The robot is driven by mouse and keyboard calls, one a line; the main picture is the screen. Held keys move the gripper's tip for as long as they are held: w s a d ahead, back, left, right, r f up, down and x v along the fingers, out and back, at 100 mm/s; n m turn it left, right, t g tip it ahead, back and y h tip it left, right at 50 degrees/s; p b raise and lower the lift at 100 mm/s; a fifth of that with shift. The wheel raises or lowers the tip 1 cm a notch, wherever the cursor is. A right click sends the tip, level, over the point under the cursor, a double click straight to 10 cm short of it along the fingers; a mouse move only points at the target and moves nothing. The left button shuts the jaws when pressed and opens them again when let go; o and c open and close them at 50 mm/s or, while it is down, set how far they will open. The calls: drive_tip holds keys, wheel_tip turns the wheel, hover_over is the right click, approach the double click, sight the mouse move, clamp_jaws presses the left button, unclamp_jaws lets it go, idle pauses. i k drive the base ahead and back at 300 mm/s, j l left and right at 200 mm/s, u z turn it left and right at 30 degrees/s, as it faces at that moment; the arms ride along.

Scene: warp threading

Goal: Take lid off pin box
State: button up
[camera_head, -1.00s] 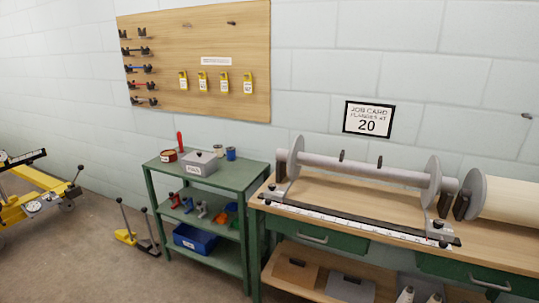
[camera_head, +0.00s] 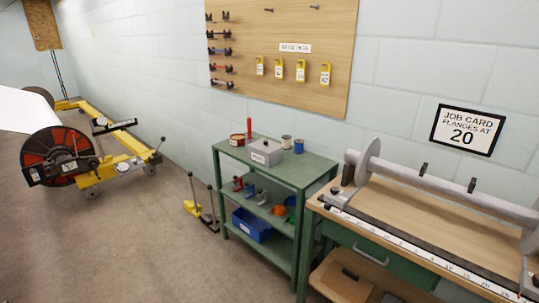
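The pin box (camera_head: 262,157) is a small grey box with a white label on its front. It stands on the top shelf of the green cart (camera_head: 309,175). Its grey lid (camera_head: 266,146) lies on top, with a small dark knob, and the box looks closed. My gripper is not in the head view.
A red-brown tin, a red upright tool (camera_head: 249,128) and two spools (camera_head: 298,146) stand near the box. Lower shelves hold small parts and a blue bin (camera_head: 251,225). The workbench (camera_head: 415,215) is right of the cart. Open floor (camera_head: 150,240) lies in front and left.

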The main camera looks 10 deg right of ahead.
sight(268, 147)
drive_tip(key=i+l+u, duration=0.1)
drive_tip(key=i+u, duration=0.15)
drive_tip(key=i, duration=0.3)
drive_tip(key=i+l+u, duration=0.2)
drive_tip(key=i, duration=0.3)
drive_tip(key=i+l+u, duration=0.25)
drive_tip(key=i, duration=0.25)
